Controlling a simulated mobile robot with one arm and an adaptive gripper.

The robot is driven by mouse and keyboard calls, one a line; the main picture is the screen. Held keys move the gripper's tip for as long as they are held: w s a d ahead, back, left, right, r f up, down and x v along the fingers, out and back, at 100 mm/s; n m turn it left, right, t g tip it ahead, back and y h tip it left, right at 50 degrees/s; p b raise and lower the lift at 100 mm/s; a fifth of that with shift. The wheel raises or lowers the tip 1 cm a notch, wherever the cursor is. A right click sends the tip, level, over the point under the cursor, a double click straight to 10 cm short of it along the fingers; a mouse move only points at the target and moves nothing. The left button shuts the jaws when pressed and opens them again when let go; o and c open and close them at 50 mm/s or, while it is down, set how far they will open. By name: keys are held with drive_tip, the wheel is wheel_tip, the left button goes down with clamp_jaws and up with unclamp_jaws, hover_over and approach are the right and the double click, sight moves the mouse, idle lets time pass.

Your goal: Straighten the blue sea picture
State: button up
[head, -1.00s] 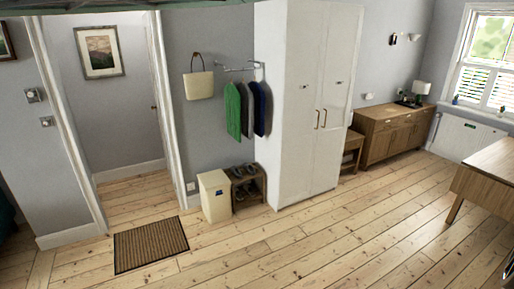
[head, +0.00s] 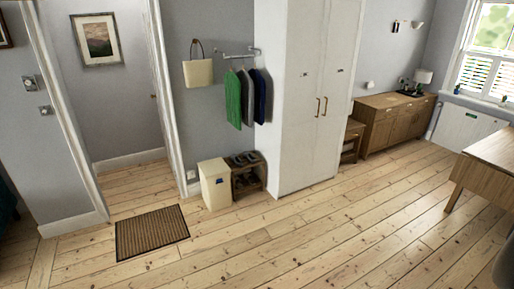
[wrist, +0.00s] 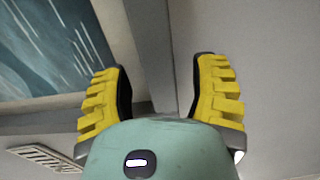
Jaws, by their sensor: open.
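The blue sea picture (wrist: 45,50) shows only in the wrist view, at the upper left. It is dark blue-grey with white streaks, and only a corner part is visible. Its pale frame (wrist: 122,40) runs slanted in this view, and a darker grey strip lies beside its right edge. My gripper (wrist: 165,85) is open, with yellow ridged fingers. The frame's edge and grey strip run up between the fingers in the picture. I cannot tell whether either finger touches it. The head view shows neither the gripper nor this picture.
In the head view, a landscape picture (head: 97,40) hangs beyond the doorway. A doormat (head: 152,232), cream bin (head: 215,184), shoe rack (head: 247,180), white wardrobe (head: 305,100), sideboard (head: 392,125) and wooden table (head: 485,170) surround open floorboards. A slatted vent-like thing (wrist: 45,157) shows in the wrist view.

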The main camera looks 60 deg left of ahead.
clamp_jaws()
idle(0.6)
